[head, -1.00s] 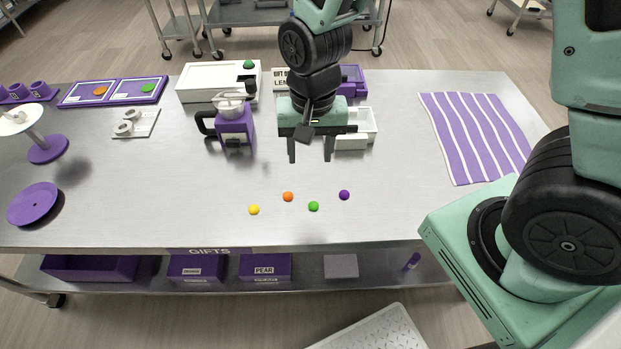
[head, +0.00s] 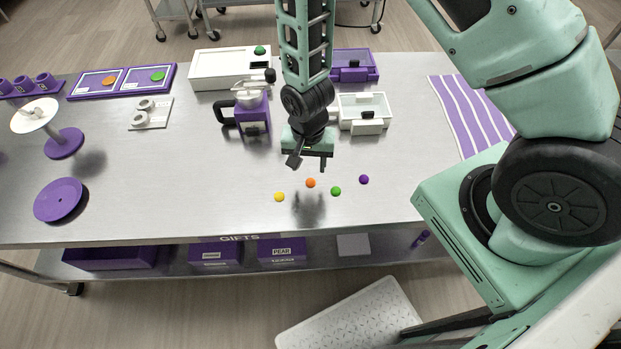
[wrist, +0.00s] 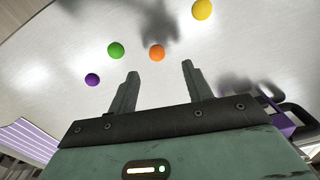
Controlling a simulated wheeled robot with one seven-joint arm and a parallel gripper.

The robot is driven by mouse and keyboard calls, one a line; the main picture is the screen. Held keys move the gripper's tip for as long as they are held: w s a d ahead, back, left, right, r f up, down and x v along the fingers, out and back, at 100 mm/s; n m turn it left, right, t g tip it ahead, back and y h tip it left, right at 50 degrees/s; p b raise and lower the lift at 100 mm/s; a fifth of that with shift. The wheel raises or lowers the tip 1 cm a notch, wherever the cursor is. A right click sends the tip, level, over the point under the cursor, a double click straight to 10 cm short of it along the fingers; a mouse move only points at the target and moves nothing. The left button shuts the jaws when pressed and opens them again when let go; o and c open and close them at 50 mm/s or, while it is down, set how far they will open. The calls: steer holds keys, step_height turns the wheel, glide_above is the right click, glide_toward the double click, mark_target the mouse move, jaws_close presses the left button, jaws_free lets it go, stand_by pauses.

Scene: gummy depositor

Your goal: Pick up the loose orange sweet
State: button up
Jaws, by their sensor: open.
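The loose orange sweet (head: 310,183) is a small ball on the steel table, between a yellow sweet (head: 279,197) and a green sweet (head: 336,191), with a purple sweet (head: 364,179) to the right. My gripper (head: 308,166) is above the table, just behind the orange sweet in the head view, with its shadow around the sweets. In the wrist view the orange sweet (wrist: 157,53) lies beyond the fingertips, between their lines. My gripper (wrist: 161,68) is open and empty there, apart from the sweet.
A purple jug-like machine (head: 252,118) and a white box (head: 231,68) stand behind at left. A white open-topped bin (head: 364,112) is behind at right. A purple plate (head: 60,200) lies at far left. The table's front strip is clear.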

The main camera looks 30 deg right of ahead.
mark_target(310, 181)
steer(key=shift+s+d+f+p, duration=0.1)
steer(key=shift+f+p, duration=0.5)
steer(key=shift+f, duration=0.9)
steer(key=shift+s+d+f+p, duration=0.1)
steer(key=shift+f+p, duration=0.5)
steer(key=shift+f, duration=0.9)
steer(key=shift+c, duration=0.3)
steer(key=c, duration=1)
